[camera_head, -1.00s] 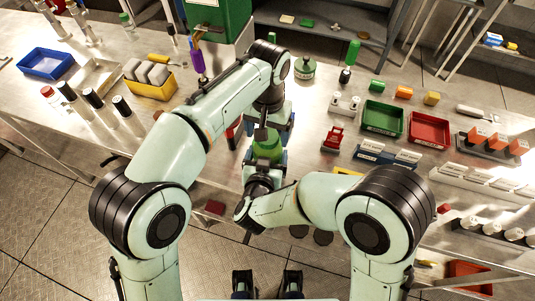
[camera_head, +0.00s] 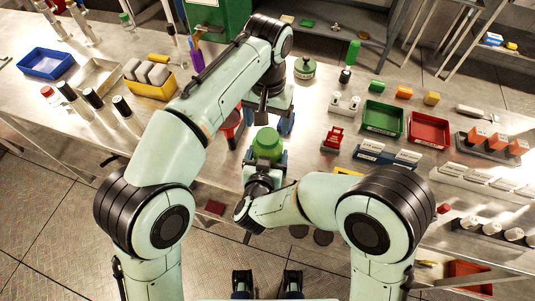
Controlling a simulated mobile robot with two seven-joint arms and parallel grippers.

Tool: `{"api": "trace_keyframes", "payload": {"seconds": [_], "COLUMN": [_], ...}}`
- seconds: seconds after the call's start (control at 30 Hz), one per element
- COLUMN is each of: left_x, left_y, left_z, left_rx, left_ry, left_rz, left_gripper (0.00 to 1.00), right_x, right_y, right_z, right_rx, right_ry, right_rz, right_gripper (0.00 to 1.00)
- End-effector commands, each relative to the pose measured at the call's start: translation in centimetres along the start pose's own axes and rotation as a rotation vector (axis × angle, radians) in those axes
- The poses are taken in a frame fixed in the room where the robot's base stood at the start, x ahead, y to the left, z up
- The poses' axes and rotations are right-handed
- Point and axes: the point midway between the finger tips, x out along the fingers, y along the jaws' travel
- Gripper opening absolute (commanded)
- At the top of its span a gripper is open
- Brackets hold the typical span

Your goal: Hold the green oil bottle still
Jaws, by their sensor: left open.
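The green oil bottle (camera_head: 267,145) is near the front edge of the bench, in the middle of the view. My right gripper (camera_head: 265,160) has its jaws on both sides of the bottle and is shut on it; the bottle's lower part is hidden by the gripper. My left gripper (camera_head: 268,120) is open and empty, just beyond the bottle and apart from it. The bottle's top shows clear of the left jaws.
A red container (camera_head: 232,125) stands close left of my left gripper. A red stand (camera_head: 332,139), a green tray (camera_head: 383,118) and a red tray (camera_head: 429,130) lie to the right. A yellow bin (camera_head: 151,88) and several dark-capped bottles stand left. A green-lidded jar (camera_head: 305,68) stands behind.

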Motion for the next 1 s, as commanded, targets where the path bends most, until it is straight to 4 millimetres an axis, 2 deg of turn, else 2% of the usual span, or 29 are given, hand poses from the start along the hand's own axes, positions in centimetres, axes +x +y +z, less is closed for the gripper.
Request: {"api": "trace_keyframes", "payload": {"seconds": [0.17, 0.5, 1.0], "left_x": [-0.6, -3.1, -3.2], "left_y": [-0.1, 0.1, 0.0], "left_z": [-0.1, 0.0, 0.0], "left_rx": [-0.119, -0.368, -0.395], "left_ry": [-0.012, 0.000, 0.003], "left_rz": [-0.002, -0.001, -0.001], "left_gripper": [0.79, 0.79, 0.79], "right_x": [0.0, 0.0, 0.0], "right_y": [0.0, 0.0, 0.0], "right_z": [-0.1, -0.1, -0.1], "right_rx": [0.001, 0.001, 0.001], "right_ry": [0.002, 0.002, 0.002], "right_rz": [0.000, 0.000, -0.001], "right_gripper": [0.02, 0.02, 0.02]}}
